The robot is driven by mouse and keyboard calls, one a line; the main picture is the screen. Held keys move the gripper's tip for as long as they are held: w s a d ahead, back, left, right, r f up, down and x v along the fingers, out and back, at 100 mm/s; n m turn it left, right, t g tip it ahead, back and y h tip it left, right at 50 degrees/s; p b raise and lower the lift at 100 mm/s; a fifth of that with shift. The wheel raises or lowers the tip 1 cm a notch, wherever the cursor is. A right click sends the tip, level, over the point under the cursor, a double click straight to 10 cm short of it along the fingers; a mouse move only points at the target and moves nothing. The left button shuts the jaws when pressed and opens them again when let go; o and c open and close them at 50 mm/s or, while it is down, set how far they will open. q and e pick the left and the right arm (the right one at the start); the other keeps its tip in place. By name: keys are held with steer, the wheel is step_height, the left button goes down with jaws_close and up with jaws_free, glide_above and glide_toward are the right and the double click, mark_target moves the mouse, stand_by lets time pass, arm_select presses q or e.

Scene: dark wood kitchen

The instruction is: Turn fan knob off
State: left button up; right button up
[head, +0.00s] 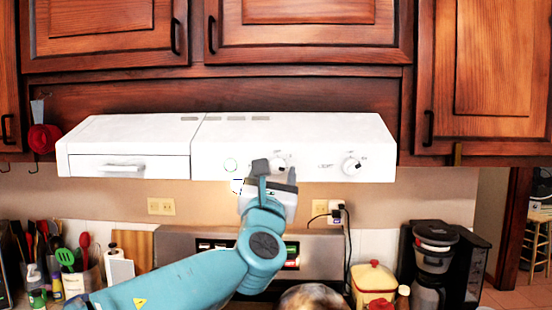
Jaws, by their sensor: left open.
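A white range hood (300,131) hangs under the cabinets, with its control panel along the front. One round white knob (280,162) is near the middle of the panel, partly hidden by my gripper. A second white knob (352,166) is farther right and in full view. My left gripper (276,170) is raised in front of the panel, open, its two fingers pointing up on either side of the middle knob in the picture. I cannot tell whether they touch it. My right gripper is not in view.
Wooden cabinets (310,30) close off the space above the hood. Below are utensils (65,258) at left, a yellow canister (374,284), and a coffee maker (440,260) at right. A charger with a cord (337,212) is plugged into the wall.

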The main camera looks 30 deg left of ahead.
arm_select(q)
steer(key=shift+w+a+r, duration=0.1)
steer(key=shift+w+r, duration=0.4)
steer(key=shift+w, duration=0.1)
steer(key=shift+w+a+f, duration=0.15)
steer(key=shift+w+a, duration=0.1)
steer(key=shift+w, duration=0.05)
steer(key=shift+s+d, duration=0.1)
steer(key=shift+s, duration=0.05)
steer(key=c, duration=1)
